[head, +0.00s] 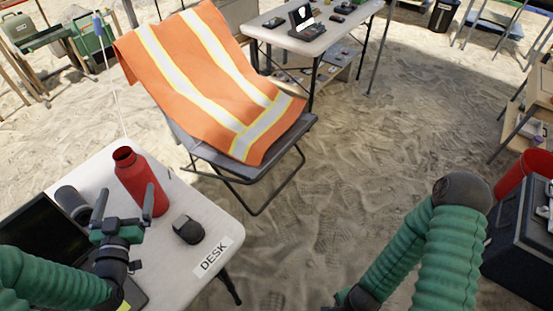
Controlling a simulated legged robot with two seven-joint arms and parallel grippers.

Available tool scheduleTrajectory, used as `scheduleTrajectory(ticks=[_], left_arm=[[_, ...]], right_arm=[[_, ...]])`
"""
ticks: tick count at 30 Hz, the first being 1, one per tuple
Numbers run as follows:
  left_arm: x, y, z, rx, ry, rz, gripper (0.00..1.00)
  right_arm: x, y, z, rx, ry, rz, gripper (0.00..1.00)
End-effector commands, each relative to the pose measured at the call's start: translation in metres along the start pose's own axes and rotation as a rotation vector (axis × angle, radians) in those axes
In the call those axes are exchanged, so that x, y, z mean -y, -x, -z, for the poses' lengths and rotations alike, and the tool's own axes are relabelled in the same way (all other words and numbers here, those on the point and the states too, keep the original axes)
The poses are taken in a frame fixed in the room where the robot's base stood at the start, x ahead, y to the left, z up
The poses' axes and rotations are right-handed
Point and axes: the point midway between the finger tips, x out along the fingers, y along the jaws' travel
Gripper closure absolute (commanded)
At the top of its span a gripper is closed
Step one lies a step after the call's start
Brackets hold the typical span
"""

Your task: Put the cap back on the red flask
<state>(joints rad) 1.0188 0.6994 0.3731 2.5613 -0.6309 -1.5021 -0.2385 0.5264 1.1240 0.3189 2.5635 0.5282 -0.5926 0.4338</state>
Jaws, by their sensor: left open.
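The red flask (141,182) stands upright on the white desk (207,219), its mouth open and bare. My left gripper (124,204) is open, at the near side of the flask. Its right finger overlaps the flask's lower part in the picture; I cannot tell whether they touch. A small black rounded object (188,230) lies on the desk right of the flask; I cannot tell if it is the cap or a mouse. A dark grey cylinder (72,202) lies left of the flask. My right arm's wrist shows at the bottom edge, its gripper out of frame.
A dark laptop (40,235) sits on the desk's left, partly behind my left arm. A chair with an orange vest (205,75) stands beyond the desk. A black case (515,235) and red bucket (528,175) are at right. Sand between is clear.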

Motion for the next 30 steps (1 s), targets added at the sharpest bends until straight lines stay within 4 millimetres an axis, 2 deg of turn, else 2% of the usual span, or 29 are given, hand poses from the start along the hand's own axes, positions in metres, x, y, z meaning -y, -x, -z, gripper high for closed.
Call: scheduleTrajectory(ticks=[10,21,30], left_arm=[[0.0,-0.005,0.0,0.003,-0.002,-0.001,0.0],[-0.001,-0.065,0.0,0.003,-0.001,-0.002,0.0],[0.0,-0.069,-0.001,0.005,-0.001,-0.001,0.0]], right_arm=[[0.001,0.001,0.001,0.0,0.001,-0.001,0.85],[0.001,0.004,0.001,0.0,0.001,-0.001,0.85],[0.001,0.004,0.001,0.0,0.001,-0.001,0.85]])
